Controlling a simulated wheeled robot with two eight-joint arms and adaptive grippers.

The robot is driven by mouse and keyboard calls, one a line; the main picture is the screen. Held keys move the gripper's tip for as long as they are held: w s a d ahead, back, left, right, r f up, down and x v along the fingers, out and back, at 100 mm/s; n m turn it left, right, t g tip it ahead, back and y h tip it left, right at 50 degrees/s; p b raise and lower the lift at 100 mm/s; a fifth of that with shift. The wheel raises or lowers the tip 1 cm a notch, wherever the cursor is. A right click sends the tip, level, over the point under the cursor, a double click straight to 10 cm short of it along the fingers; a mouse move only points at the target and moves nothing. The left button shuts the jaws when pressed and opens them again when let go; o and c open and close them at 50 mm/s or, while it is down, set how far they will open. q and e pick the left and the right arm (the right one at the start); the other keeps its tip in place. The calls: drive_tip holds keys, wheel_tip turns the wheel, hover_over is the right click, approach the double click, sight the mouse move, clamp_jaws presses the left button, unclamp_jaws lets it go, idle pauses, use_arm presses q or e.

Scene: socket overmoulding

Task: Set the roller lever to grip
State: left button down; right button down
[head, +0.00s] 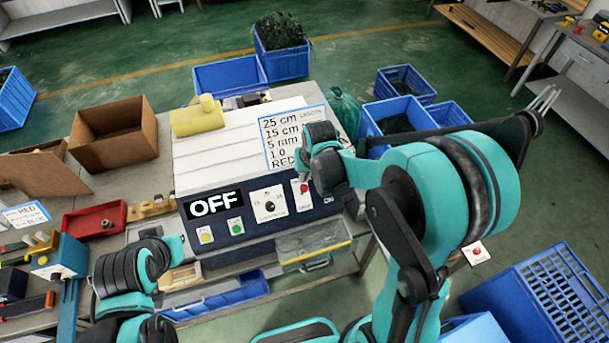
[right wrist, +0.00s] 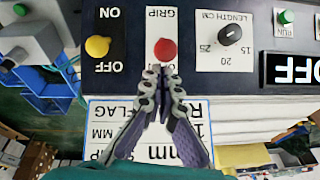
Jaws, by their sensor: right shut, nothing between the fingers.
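The roller lever shows as a red knob (right wrist: 165,50) on a white plate in the right wrist view. The plate reads GRIP, upside down, above the knob; the word below it is mostly hidden by my fingers. In the head view the red knob (head: 304,187) is at the right of the machine's dark front panel. My right gripper (right wrist: 164,70) is shut and empty, its fingertips at the knob's lower edge; I cannot tell whether they touch. In the head view my right gripper (head: 303,176) is just above the knob. My left arm shows at lower left, without a clear gripper.
A black length dial (right wrist: 230,34) and a yellow ON/OFF knob (right wrist: 98,47) flank the red knob. The display (head: 213,204) reads OFF. A yellow button (head: 205,235) and green button (head: 236,226) sit left on the panel. A label sheet (head: 290,135) lies on top.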

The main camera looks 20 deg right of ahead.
drive_tip(key=shift+s, duration=0.15)
drive_tip(key=shift+s+t+b, duration=0.25)
drive_tip(key=shift+t+b, duration=0.05)
drive_tip(key=shift+b, duration=0.05)
drive_tip(key=shift+s, duration=0.1)
drive_tip(key=shift+f, duration=0.1)
drive_tip(key=shift+s+f+t+b, duration=0.2)
drive_tip(key=shift+s+t+b, duration=0.4)
drive_tip(key=shift+t+b, duration=0.15)
drive_tip(key=s+f+t+b, duration=0.1)
drive_tip(key=b, duration=0.1)
drive_tip(key=s+f+t+b, duration=0.1)
drive_tip(key=s+t+b, duration=0.1)
drive_tip(key=b, duration=0.1)
drive_tip(key=s+t+b, duration=0.2)
drive_tip(key=shift+d+f, duration=0.15)
drive_tip(key=shift+f, duration=0.25)
drive_tip(key=shift+w, duration=0.1)
